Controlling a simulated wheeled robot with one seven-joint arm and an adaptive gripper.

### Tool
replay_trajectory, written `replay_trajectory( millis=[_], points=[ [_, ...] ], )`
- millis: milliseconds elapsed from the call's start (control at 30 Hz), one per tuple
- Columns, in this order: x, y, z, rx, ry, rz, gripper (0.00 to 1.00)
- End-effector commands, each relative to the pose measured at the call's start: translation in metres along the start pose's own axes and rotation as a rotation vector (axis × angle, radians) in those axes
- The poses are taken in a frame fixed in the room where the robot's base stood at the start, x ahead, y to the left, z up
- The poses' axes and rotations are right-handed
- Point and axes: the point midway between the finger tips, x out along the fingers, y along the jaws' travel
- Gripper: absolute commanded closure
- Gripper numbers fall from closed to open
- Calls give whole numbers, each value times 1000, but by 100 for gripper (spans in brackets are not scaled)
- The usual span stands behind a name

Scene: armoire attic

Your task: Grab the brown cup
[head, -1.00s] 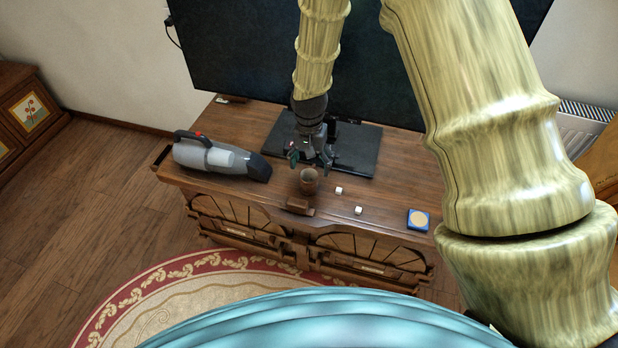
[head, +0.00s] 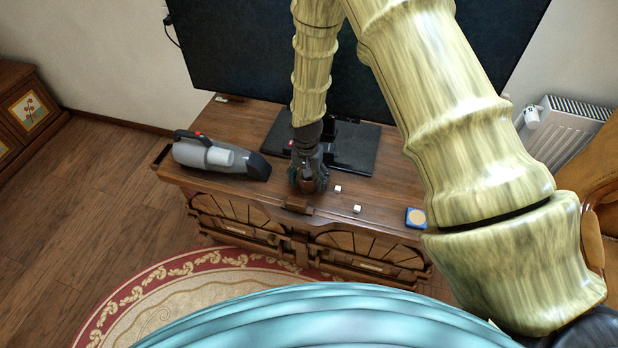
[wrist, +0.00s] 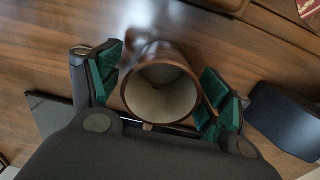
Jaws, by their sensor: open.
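The brown cup (wrist: 165,52) stands on the wooden cabinet (head: 235,120), its pale inside facing the wrist camera. My gripper (wrist: 160,90) is open, with a green-padded finger on each side of the cup. The left finger is close to the cup wall, and the right finger is also near it; I cannot tell whether either touches. In the head view my gripper (head: 308,184) is down over the cup (head: 307,186), which is mostly hidden by the fingers.
A grey handheld vacuum (head: 215,157) lies left of my gripper. Two small white cubes (head: 338,189) and a blue box (head: 416,217) are to the right. A large dark screen (head: 230,50) on a black stand (head: 355,150) rises behind.

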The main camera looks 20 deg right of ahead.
Motion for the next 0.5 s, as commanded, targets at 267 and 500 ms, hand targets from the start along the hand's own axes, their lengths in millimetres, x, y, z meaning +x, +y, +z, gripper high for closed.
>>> replay_trajectory(
  millis=[267, 500],
  points=[
    [3, 0, 0, 0, 0, 0, 22],
    [3, 0, 0, 0, 0, 0, 59]
  ],
)
